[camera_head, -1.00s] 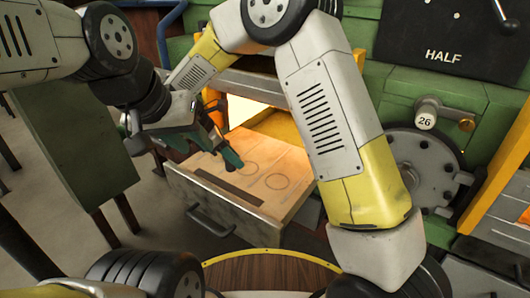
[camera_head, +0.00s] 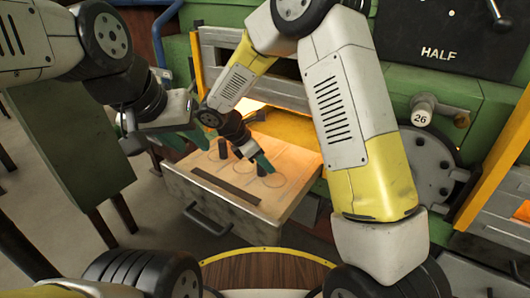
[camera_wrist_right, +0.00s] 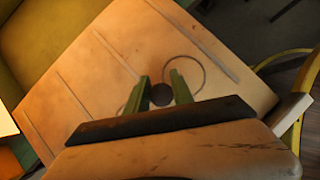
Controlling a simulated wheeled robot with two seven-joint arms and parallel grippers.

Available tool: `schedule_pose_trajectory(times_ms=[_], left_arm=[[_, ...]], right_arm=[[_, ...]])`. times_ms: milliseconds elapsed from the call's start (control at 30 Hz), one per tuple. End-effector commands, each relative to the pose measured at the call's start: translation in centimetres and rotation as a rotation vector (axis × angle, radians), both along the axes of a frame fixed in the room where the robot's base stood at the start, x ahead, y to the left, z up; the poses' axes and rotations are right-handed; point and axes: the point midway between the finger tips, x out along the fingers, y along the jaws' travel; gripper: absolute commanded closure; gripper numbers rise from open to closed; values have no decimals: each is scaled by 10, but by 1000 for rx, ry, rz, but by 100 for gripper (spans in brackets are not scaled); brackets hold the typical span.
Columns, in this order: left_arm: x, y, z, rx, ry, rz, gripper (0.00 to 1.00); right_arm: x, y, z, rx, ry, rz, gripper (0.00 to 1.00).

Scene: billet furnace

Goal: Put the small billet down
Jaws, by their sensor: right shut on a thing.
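The small billet (camera_head: 261,170) is a short dark cylinder, upright between the fingers of my right gripper (camera_head: 258,162). In the right wrist view my right gripper (camera_wrist_right: 161,92) has its green fingers on both sides of the billet's dark round end (camera_wrist_right: 161,95). The billet is low over the drawer tray (camera_head: 290,160), by the drawn circles; I cannot tell whether its base touches.
The tray has a dark strip (camera_head: 226,186) near its front and a handle (camera_head: 208,220) on its front face. The glowing furnace opening (camera_head: 250,104) is behind it. A drawn circle (camera_wrist_right: 183,75) beside the held billet looks empty. A green machine wall stands behind.

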Motion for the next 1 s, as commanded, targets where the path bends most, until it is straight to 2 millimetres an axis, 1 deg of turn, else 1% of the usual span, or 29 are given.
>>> schedule_pose_trajectory(times_ms=[200, 233, 333, 633, 733, 867, 1000], left_arm=[[0, 0, 0, 0, 0, 0, 64], [0, 0, 0, 0, 0, 0, 64], [0, 0, 0, 0, 0, 0, 64], [0, 0, 0, 0, 0, 0, 64], [0, 0, 0, 0, 0, 0, 64], [0, 0, 0, 0, 0, 0, 64], [0, 0, 0, 0, 0, 0, 64]], right_arm=[[0, 0, -2, 0, 0, 0, 100], [0, 0, -3, 0, 0, 0, 70], [0, 0, -2, 0, 0, 0, 50], [0, 0, -2, 0, 0, 0, 50], [0, 2, 3, 1, -1, 0, 50], [-3, 12, 18, 3, -4, 0, 50], [-9, 27, 44, 3, -4, 1, 50]])
